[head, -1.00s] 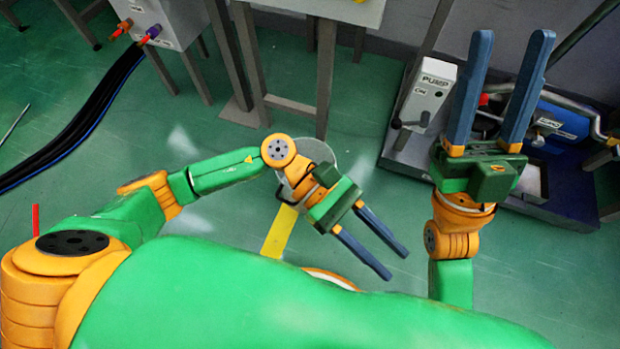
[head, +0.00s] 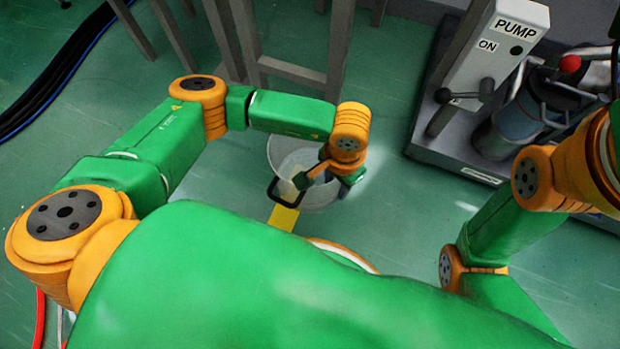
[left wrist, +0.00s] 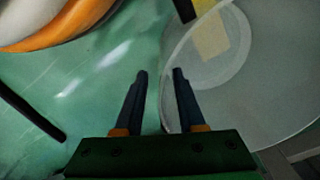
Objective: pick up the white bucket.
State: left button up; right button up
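In the left wrist view the bucket (left wrist: 262,90) fills the right side. My left gripper (left wrist: 160,72) is open, with one finger outside the bucket's rim and the other overlapping the bucket in the picture. Whether the fingers touch the bucket I cannot tell. My right gripper is out of view.
A grey metal stand (head: 290,72) rises just behind the bucket. A pump unit (head: 500,50) with a dark base stands at the right. A yellow floor strip (head: 283,218) runs by the bucket. Black hoses (head: 60,80) lie far left. Floor between bucket and pump is clear.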

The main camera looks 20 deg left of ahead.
pick_arm(q)
jog(key=shift+f, duration=0.55)
jog(key=shift+r, duration=0.1)
grip_shut()
dwell(0.9)
